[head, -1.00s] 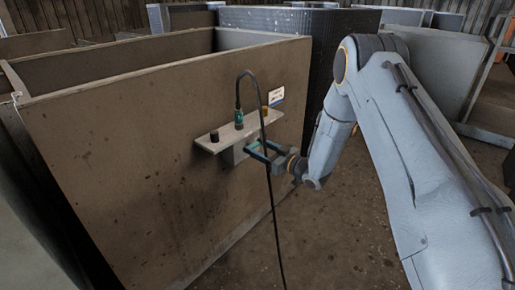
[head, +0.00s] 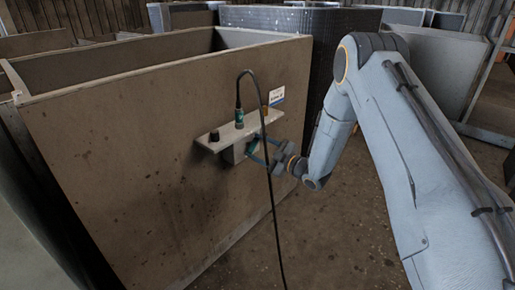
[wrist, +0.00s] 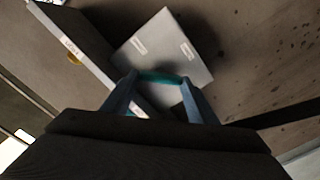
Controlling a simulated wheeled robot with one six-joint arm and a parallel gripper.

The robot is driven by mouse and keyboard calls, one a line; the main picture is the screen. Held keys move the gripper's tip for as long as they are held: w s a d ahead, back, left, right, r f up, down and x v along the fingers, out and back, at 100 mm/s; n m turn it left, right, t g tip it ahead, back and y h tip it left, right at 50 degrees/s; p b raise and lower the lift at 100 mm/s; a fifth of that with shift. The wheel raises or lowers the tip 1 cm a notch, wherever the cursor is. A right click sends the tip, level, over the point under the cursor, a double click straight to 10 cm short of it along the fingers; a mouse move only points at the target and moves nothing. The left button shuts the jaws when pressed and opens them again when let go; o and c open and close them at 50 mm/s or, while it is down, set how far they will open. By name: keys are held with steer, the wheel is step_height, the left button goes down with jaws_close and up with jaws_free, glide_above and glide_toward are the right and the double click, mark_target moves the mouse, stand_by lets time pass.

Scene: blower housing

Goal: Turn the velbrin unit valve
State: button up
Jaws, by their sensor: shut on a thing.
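The valve shows as a teal handle (wrist: 162,77) on the front of a grey box (wrist: 168,42) in the wrist view. The box (head: 236,153) hangs under a narrow shelf (head: 228,136) on the brown panel in the head view. My gripper (head: 256,150) is at the box's front, its fingers rolled to a slant. In the wrist view my gripper (wrist: 160,88) has one finger at each end of the teal handle, shut on it. The handle's lower side and stem are hidden, and small labels on the box are not readable.
The shelf carries a black knob (head: 214,136), a teal connector (head: 239,119) and a small yellow part (head: 264,112). A black cable (head: 266,150) loops from the connector and hangs past my gripper to the floor. A white label (head: 277,96) is on the panel (head: 120,130). Floor at right is open.

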steer(key=n, duration=0.3)
steer(key=shift+n, duration=0.3)
steer(key=shift+f+n+b, duration=0.1)
steer(key=shift+n+b, duration=0.2)
steer(key=shift+n, duration=1.5)
steer(key=shift+s, duration=0.1)
steer(key=o, duration=1)
steer(key=shift+o, duration=0.2)
steer(key=shift+d, duration=0.1)
steer(key=v, duration=0.7)
steer(key=shift+s+d, duration=0.2)
steer(key=shift+s, duration=0.05)
